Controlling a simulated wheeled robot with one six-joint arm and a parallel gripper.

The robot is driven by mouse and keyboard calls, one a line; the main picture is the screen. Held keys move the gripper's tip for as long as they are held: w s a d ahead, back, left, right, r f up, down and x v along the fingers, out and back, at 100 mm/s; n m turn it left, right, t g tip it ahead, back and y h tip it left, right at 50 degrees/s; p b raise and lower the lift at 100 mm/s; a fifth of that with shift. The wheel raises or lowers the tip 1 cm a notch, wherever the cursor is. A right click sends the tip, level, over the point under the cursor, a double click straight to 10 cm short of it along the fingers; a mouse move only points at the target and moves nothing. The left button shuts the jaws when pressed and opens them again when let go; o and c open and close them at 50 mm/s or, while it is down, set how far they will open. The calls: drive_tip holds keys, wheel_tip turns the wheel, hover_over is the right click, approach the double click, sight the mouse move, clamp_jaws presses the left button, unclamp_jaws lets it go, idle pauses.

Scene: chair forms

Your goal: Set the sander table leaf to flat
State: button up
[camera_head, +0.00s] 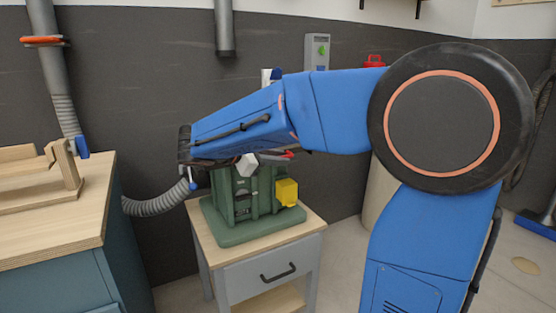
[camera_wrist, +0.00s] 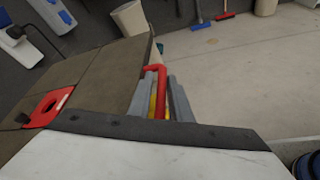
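The green sander (camera_head: 240,197) stands on a small wood-topped cabinet in the head view, with a yellow block (camera_head: 287,192) on its right side. My blue arm crosses above it and hides its upper part, including most of the table leaf, so the leaf's angle cannot be read. A red handle (camera_wrist: 160,88) shows in the wrist view, between the two grey fingers of my gripper (camera_wrist: 159,82). Narrow yellow strips show on both sides of the handle. I cannot tell whether the fingers touch it.
A workbench (camera_head: 60,232) with a wooden jig stands at the left, and a grey hose (camera_head: 155,205) runs beside the sander. Open floor (camera_wrist: 250,75) lies to the right.

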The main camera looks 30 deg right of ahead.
drive_tip(key=shift+a, duration=0.1)
drive_tip(key=v, duration=1.7)
drive_tip(key=shift+s+a, duration=0.1)
drive_tip(key=s+d+f+m+g+y, duration=0.1)
drive_tip(key=s+d+f+m+y, duration=0.4)
drive_tip(key=s+d+f, duration=0.55)
drive_tip(key=s+a+f+m+t+y, duration=0.2)
drive_tip(key=s+f+m+y, duration=0.6)
drive_tip(key=s+f, duration=0.5)
drive_tip(key=shift+s+a+f+m+t+y, duration=0.3)
drive_tip(key=shift+s+a+m+t+y, duration=0.1)
drive_tip(key=shift+s+m+t, duration=0.35)
